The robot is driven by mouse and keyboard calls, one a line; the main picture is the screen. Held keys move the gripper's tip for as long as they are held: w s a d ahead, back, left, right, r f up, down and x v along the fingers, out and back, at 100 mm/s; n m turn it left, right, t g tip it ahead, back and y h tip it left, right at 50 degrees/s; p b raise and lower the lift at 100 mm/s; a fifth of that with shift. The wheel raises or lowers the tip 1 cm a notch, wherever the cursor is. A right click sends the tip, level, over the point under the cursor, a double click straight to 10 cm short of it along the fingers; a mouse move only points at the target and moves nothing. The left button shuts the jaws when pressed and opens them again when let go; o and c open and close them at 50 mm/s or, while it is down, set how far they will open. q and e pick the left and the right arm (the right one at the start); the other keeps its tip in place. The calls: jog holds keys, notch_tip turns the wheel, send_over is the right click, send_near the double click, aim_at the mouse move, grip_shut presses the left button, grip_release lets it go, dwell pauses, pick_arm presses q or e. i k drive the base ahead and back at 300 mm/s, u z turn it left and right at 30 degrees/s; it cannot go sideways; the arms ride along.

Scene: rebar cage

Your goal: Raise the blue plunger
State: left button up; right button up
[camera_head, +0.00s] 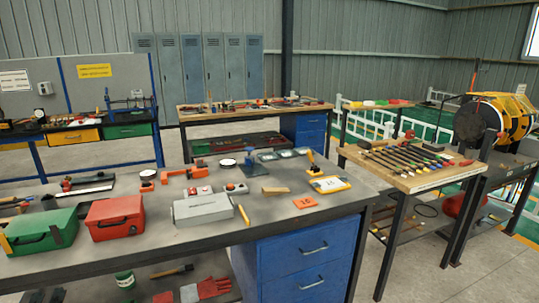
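I cannot make out for certain which thing is the blue plunger. A small upright tool (311,160) with an orange and dark, perhaps bluish, body stands at the back right of the near workbench (215,240). A small dark upright item (249,158) stands to its left, near the bench's back edge. Both are too small to read in detail. Neither of my grippers shows in the head view, and nothing is seen touching these items.
The near bench holds a green toolbox (42,231), a red toolbox (115,217), a grey box (202,209) and a yellow device (330,184). A wooden-topped table (420,181) with long tools stands to the right. Bare floor lies at the lower right.

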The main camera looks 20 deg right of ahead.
aim_at(248, 149)
jog(key=z, duration=0.05)
jog(key=k, duration=0.35)
jog(key=z, duration=1.15)
jog(key=i, duration=1.35)
jog(key=u, duration=1.1)
jog(key=i, duration=0.75)
jog(key=u, duration=0.75)
